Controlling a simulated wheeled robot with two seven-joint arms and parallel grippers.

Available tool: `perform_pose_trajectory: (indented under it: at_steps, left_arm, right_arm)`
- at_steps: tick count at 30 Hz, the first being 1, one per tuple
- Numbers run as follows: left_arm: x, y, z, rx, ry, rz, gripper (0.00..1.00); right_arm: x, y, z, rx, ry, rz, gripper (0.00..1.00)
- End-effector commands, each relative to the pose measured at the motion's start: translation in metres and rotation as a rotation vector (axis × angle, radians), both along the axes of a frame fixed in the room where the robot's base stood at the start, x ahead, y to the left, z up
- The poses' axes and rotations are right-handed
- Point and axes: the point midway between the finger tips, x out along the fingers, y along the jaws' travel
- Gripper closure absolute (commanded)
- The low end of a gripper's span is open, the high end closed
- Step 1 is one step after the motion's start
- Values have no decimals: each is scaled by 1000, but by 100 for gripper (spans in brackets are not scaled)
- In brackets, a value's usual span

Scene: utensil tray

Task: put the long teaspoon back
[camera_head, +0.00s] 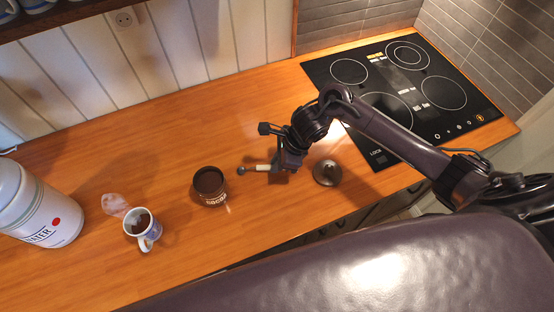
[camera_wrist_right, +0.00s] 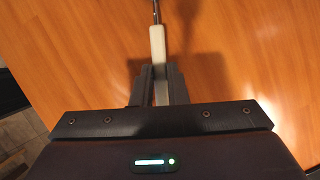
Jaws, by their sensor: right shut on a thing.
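The long teaspoon (camera_head: 257,168) has a pale handle and a dark metal end that points left in the head view. My right gripper (camera_head: 277,166) is shut on its handle. In the right wrist view the pale handle (camera_wrist_right: 157,45) sits between the two fingers (camera_wrist_right: 160,84), and the spoon's far end runs out of the top. The spoon is held to the right of an open brown cocoa jar (camera_head: 209,187), apart from it. My left gripper is not in view.
A round dark lid (camera_head: 327,173) lies right of the gripper. A mug (camera_head: 143,230) with dark contents stands at left, near a pinkish translucent item (camera_head: 115,205) and a large white water container (camera_head: 45,210). A black cooktop (camera_head: 405,90) is at back right. The back middle counter is clear.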

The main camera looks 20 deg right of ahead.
Motion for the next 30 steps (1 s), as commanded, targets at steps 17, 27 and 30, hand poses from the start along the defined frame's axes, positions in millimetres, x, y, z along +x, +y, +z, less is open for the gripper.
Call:
perform_pose_trajectory:
  at_steps: [17,27,30]
  left_arm:
    - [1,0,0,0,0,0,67]
    - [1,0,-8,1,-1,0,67]
    - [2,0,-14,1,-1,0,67]
  right_arm:
    - [0,0,-2,0,-1,0,65]
    - [-2,-12,24,-3,-9,1,65]
    - [-5,-20,44,-2,-9,1,65]
